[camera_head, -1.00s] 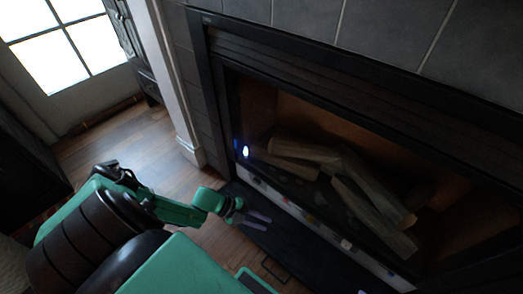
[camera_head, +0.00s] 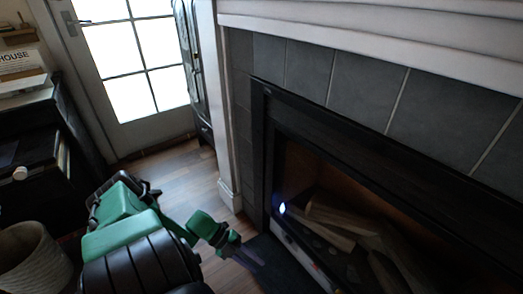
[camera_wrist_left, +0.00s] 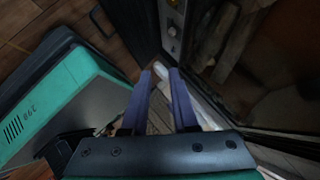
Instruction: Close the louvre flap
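In the head view my left gripper (camera_head: 243,255) is low in front of the fireplace, left of the middle, above a dark slab (camera_head: 272,256) along its base. In the left wrist view its two purple fingers (camera_wrist_left: 161,75) are apart with nothing between them. Beyond the fingertips are a pale strip with knobs (camera_wrist_left: 172,32) and a dark flat panel (camera_wrist_left: 128,28) beside it. I cannot tell whether this panel or the dark slab is the louvre flap. My right gripper is not in view.
The fireplace (camera_head: 330,140) has logs (camera_head: 330,222) inside, a small bluish light (camera_head: 282,208) and a grey tile surround (camera_head: 355,80). A dark cabinet (camera_head: 85,150) and a woven basket (camera_head: 30,262) stand left. Wooden floor (camera_head: 180,178) is free before the glazed door (camera_head: 140,70).

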